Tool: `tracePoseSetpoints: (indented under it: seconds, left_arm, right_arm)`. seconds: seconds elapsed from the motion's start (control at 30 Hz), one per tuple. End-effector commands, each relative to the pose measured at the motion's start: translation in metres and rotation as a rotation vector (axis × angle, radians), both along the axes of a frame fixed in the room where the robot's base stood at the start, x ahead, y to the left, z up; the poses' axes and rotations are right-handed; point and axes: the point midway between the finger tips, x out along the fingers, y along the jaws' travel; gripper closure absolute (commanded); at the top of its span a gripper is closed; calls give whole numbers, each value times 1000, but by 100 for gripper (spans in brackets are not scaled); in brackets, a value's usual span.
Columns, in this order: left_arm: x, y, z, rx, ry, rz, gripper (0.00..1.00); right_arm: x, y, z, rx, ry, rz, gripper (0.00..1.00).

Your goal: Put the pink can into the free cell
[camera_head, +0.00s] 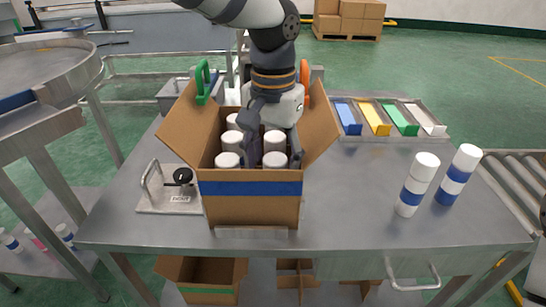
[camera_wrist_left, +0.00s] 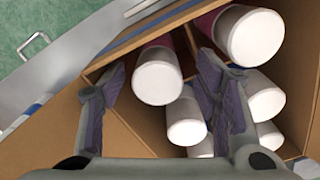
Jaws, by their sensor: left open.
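The open cardboard box (camera_head: 250,211) with a blue band stands on the table and holds several white-capped cans. My left gripper (camera_head: 274,150) reaches down into it from above, open, with its fingers on either side of the white-capped front-right can (camera_head: 275,160). In the left wrist view the open fingers (camera_wrist_left: 163,75) straddle that can (camera_wrist_left: 157,80); a narrow strip of dark pinkish body shows below its cap. A larger-looking can (camera_wrist_left: 250,36) beside it also has a dark pink body. I cannot make out an empty cell; the fingers hide part of the box. My right gripper is out of view.
Two blue-banded white cans (camera_head: 417,185) (camera_head: 457,175) stand at the table's right. A tray of coloured blocks (camera_head: 392,118) lies behind. A metal fixture (camera_head: 169,190) sits left of the box. The box flaps (camera_head: 190,123) (camera_head: 318,122) spread outward. A pink can (camera_head: 37,243) is on the lower left shelf.

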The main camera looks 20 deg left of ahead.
Motion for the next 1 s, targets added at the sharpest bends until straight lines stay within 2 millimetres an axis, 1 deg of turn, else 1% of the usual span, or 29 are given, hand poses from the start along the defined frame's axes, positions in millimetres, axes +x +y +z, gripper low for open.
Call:
tracePoseSetpoints:
  seconds: [0.07,0.13,0.3,0.4,0.5,0.63,1.0]
  left_arm:
    - [1,-1,10,-2,-5,0,40]
    - [1,-1,25,-2,-8,0,40]
    - [1,0,73,-3,-9,2,40]
    - [1,0,96,-1,-8,1,40]
    - [1,1,111,-1,-5,1,40]
    - [0,1,120,-2,-3,0,40]
    - [0,1,120,-1,-2,0,40]
  right_arm:
    - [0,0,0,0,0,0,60]
    - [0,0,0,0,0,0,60]
    - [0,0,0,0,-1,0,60]
    - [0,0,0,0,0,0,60]
    - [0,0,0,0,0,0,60]
    - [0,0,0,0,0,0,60]
    - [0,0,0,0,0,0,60]
